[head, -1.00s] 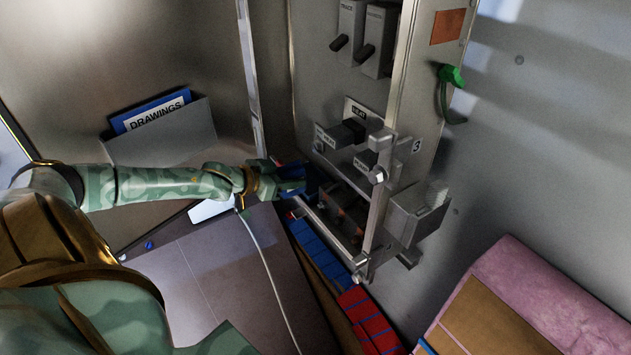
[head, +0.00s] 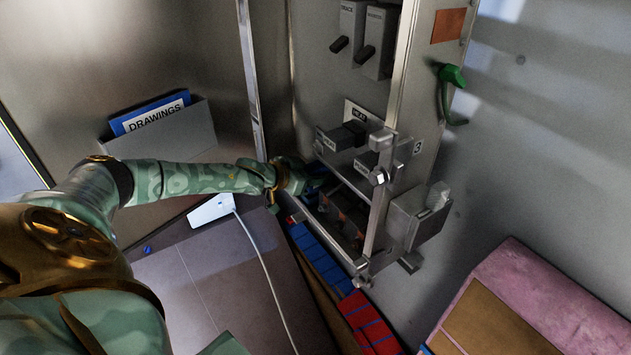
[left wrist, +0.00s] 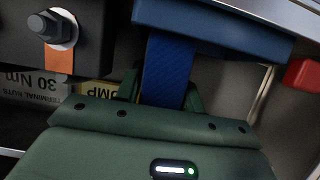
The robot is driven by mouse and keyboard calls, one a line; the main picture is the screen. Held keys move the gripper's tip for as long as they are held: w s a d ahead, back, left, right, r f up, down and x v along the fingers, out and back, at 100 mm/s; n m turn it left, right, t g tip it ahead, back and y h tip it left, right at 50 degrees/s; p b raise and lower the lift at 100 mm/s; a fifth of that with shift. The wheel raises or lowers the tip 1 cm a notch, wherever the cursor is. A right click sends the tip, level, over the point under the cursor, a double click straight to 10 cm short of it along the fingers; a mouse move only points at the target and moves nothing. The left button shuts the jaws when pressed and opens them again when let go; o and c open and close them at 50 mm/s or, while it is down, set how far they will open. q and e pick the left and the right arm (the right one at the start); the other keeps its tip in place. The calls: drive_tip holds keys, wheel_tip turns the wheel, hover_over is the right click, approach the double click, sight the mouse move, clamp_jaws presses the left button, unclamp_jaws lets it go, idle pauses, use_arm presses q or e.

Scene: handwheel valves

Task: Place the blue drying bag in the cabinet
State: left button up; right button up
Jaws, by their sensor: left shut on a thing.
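My left gripper (head: 304,181) reaches into the lower left part of the open grey cabinet (head: 383,235). It is shut on the blue drying bag, of which only a small dark blue part (head: 316,170) shows beyond the fingers in the head view. In the left wrist view a textured blue strip of the bag (left wrist: 166,70) stands between the green fingers of the gripper (left wrist: 163,88). Whether the bag touches the cabinet floor, I cannot tell. My right gripper is not in view.
Black switches (head: 342,138) and a metal frame post (head: 382,205) stand close right of the gripper. A bolt (left wrist: 52,28) and a dark blue bar (left wrist: 212,26) are near it in the wrist view. A white cable (head: 262,262) hangs below my arm. Red and blue blocks (head: 362,312) lie below.

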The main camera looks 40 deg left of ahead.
use_arm(q)
wheel_tip(320, 180, down, 2)
drive_tip(key=shift+f, duration=0.1)
drive_tip(key=o, duration=1)
drive_tip(key=shift+o, duration=0.2)
drive_tip(key=p+v, duration=0.4)
drive_tip(key=v, duration=0.8)
